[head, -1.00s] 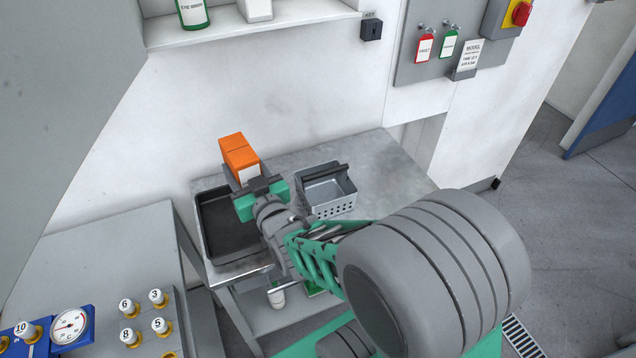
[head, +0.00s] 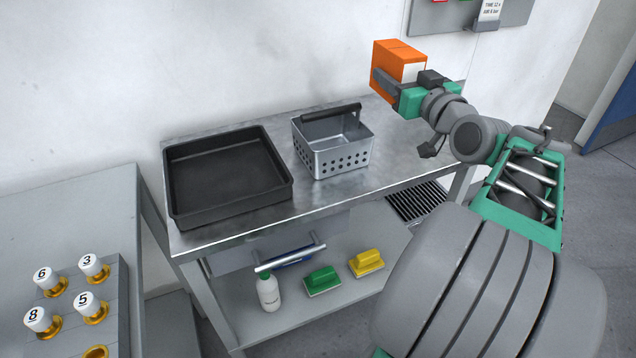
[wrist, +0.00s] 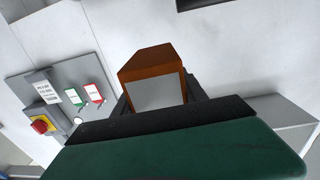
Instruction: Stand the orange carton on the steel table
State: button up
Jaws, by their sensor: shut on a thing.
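The orange carton (head: 398,52) has a pale label on one side. My gripper (head: 394,92) is shut on it and holds it in the air, over or just past the right end of the steel table (head: 330,196). In the wrist view the carton (wrist: 152,68) stands out beyond the dark fingers, with its pale face (wrist: 158,93) toward the camera. The exact gap between the carton and the tabletop is hard to tell. The right end of the table is partly behind my arm.
A black tray (head: 181,214) sits on the table's left part. A perforated metal basket (head: 345,161) with a dark handle stands in the middle. The tabletop right of the basket is clear.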

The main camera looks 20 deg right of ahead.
jog(key=s+d+f+y+b, duration=0.1)
jog(key=s+d+f+b, duration=0.25)
jog(key=s+b, duration=0.35)
jog(key=b, duration=0.2)
send_over(417, 143)
jog(key=shift+n, duration=0.3)
jog(key=f, duration=0.9)
jog(key=shift+s+a+f, duration=0.15)
jog(key=shift+a+f, duration=0.05)
jog(key=shift+f, duration=0.2)
notch_tip(417, 143, down, 3)
jog(key=shift+d+b, duration=0.15)
jog(key=shift+b, duration=0.3)
jog(key=shift+f, duration=0.25)
jog(key=o, duration=1)
jog(key=shift+c, duration=0.2)
jog(key=o, duration=0.5)
jog(key=shift+c, duration=0.2)
